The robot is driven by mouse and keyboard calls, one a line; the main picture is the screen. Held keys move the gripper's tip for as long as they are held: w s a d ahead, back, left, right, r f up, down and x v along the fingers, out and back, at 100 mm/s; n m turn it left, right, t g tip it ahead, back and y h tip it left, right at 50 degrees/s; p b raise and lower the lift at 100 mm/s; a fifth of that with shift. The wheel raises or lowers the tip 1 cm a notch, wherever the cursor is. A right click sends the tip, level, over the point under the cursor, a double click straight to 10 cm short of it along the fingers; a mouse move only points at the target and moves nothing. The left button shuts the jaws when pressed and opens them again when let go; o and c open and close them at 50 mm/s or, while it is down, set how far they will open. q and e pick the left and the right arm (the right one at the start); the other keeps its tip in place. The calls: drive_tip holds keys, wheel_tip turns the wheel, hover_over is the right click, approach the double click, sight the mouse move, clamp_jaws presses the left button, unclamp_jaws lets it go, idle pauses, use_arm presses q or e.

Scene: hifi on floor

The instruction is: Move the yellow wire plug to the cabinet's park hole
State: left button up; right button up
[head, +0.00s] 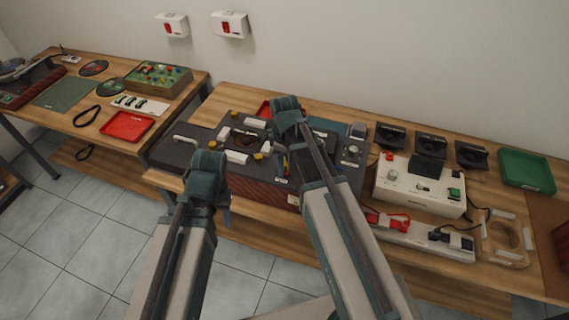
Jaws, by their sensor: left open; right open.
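A dark cabinet (172,156) with a reddish-brown front lies on the middle bench. Small yellow pieces (257,156) show on its top, between my two grippers. I cannot tell which one is the yellow wire plug, and no park hole can be made out. My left gripper (207,163) is open, above the cabinet's front edge, with its fingertips hard to see. My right gripper (286,104) is open, over the cabinet's back part, and its arm hides part of the cabinet's right side. Neither gripper visibly holds anything.
A white control box (418,186) stands right of the cabinet, with black stands (430,142) behind it. A green tray (526,170) is at the far right. Red clips (388,220) lie in front. A left table carries a red tray (127,126).

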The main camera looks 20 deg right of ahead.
clamp_jaws()
idle(0.4)
idle(1.5)
use_arm(q)
drive_tip(key=shift+r+p, duration=0.65)
use_arm(e)
drive_tip(key=shift+r, duration=0.65)
drive_tip(key=shift+r+p, duration=1.65)
use_arm(q)
wheel_tip(320, 180, up, 3)
drive_tip(key=shift+r, duration=0.15)
drive_tip(key=shift+d, duration=0.1)
